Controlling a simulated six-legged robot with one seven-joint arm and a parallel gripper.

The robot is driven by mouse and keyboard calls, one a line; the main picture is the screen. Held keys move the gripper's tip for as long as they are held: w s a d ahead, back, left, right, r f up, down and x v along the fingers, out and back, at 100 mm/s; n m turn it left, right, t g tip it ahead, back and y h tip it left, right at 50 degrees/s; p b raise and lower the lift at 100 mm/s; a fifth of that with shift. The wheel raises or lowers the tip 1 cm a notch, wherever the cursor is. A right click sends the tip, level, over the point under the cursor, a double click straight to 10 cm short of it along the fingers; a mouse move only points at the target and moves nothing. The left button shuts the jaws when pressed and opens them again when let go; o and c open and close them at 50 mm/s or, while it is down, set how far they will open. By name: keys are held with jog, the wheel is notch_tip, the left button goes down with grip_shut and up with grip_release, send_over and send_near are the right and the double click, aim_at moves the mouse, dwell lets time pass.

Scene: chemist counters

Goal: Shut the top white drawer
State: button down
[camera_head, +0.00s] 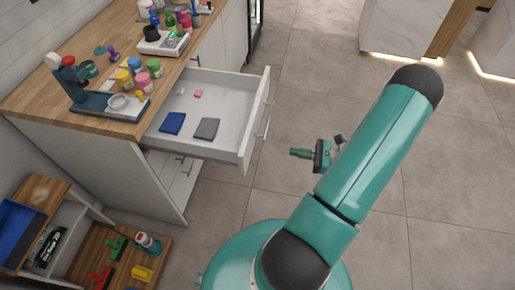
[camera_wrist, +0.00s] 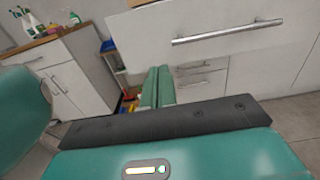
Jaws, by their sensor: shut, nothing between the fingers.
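The top white drawer (camera_head: 222,112) is pulled far out of the counter in the head view. It holds a blue item, a grey item, and a small pink one. Its front with a long metal handle (camera_wrist: 228,32) fills the upper part of the wrist view. My gripper (camera_head: 296,153) is to the right of the drawer front, apart from it, pointing left toward it. In the wrist view my gripper's green fingers (camera_wrist: 157,86) are together and empty, below the handle in the picture.
The wooden countertop (camera_head: 88,38) carries a microscope-like device (camera_head: 98,100), coloured jars (camera_head: 134,76) and a scale (camera_head: 163,42). Lower drawers (camera_head: 178,180) sit under the open one. A low shelf unit (camera_head: 82,213) with tools stands at bottom left. The tiled floor (camera_head: 305,70) to the right is clear.

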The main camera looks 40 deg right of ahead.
aim_at(251, 143)
jog(key=x, duration=1.3)
jog(key=shift+w, duration=0.15)
jog(key=shift+w, duration=0.1)
